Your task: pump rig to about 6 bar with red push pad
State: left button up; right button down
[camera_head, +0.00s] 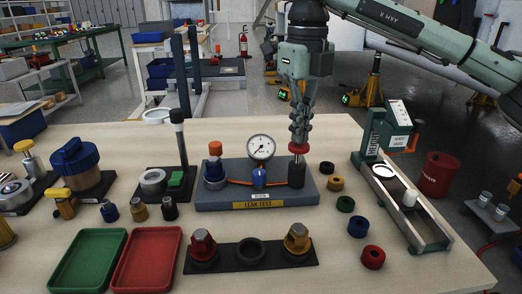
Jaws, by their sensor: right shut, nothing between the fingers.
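The leak test rig (222,197) is a grey-blue block with a yellow "LEAK TEST" label, in the middle of the table. A round white gauge (261,147) stands on its back; the needle is too small to read. The red push pad (298,148) tops a dark cylinder at the rig's right end. My right gripper (299,138) points straight down over the pad, shut and empty. Its fingertips are at the pad's top; I cannot tell whether they press it. An orange-topped blue fitting (215,165) stands at the rig's left end. My left gripper is not in view.
Several coloured rings, including a red one (373,257), lie right of the rig. A green-grey stand (425,222) is farther right. A green tray (86,262), a red tray (146,259) and a black holder (226,258) lie in front.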

jog(key=shift+f+b, duration=1)
jog(key=shift+f, duration=0.75)
jog(key=shift+r+p, duration=1.35)
jog(key=shift+r, duration=0.35)
jog(key=shift+f, duration=0.2)
jog(key=shift+f+b, duration=0.95)
jog(key=shift+f, duration=0.5)
jog(key=shift+r+p, duration=1.2)
jog(key=shift+r, duration=0.45)
jog(key=shift+f, duration=0.2)
